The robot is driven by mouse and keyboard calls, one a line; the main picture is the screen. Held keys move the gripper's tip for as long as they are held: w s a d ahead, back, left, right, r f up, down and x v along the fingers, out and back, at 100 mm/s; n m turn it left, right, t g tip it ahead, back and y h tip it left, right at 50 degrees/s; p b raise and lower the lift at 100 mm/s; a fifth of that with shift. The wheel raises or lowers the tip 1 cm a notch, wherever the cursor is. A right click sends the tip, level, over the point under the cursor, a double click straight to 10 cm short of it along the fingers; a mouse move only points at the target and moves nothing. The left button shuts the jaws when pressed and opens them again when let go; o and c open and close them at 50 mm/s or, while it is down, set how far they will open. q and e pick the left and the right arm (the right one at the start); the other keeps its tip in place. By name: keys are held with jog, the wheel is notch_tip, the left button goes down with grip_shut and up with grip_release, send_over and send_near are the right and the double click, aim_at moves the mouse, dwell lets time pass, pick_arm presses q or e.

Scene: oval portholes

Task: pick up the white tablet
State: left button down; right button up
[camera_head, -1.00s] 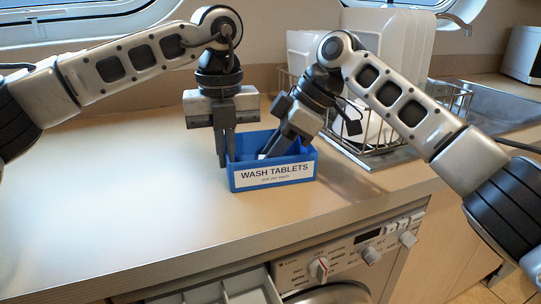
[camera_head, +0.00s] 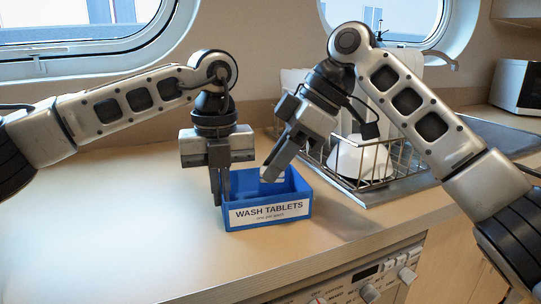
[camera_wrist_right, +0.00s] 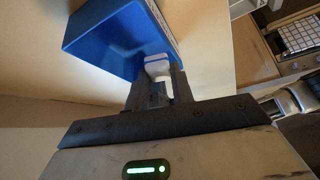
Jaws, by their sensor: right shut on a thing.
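A blue box (camera_head: 268,213) labelled WASH TABLETS stands on the counter in the head view. My right gripper (camera_head: 272,170) is shut on the white tablet (camera_head: 271,176) and holds it just above the box opening. The tablet also shows between the fingers in the right wrist view (camera_wrist_right: 158,68), with the blue box (camera_wrist_right: 110,42) beyond it. My left gripper (camera_head: 220,195) is at the box's left side, its fingers pointing down close around the left wall, one outside and one inside. The inside of the box is mostly hidden.
A wire dish rack (camera_head: 375,170) with white dishes stands right of the box, beside the sink. The counter (camera_head: 110,220) on the left is clear. The appliance panel (camera_head: 365,280) lies below the front edge.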

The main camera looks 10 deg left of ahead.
jog(key=s+d, duration=0.8)
jog(key=s, duration=0.3)
jog(key=shift+s, duration=0.4)
pick_arm(q)
jog(key=c, duration=1.6)
grip_release()
jog(key=shift+r, duration=0.1)
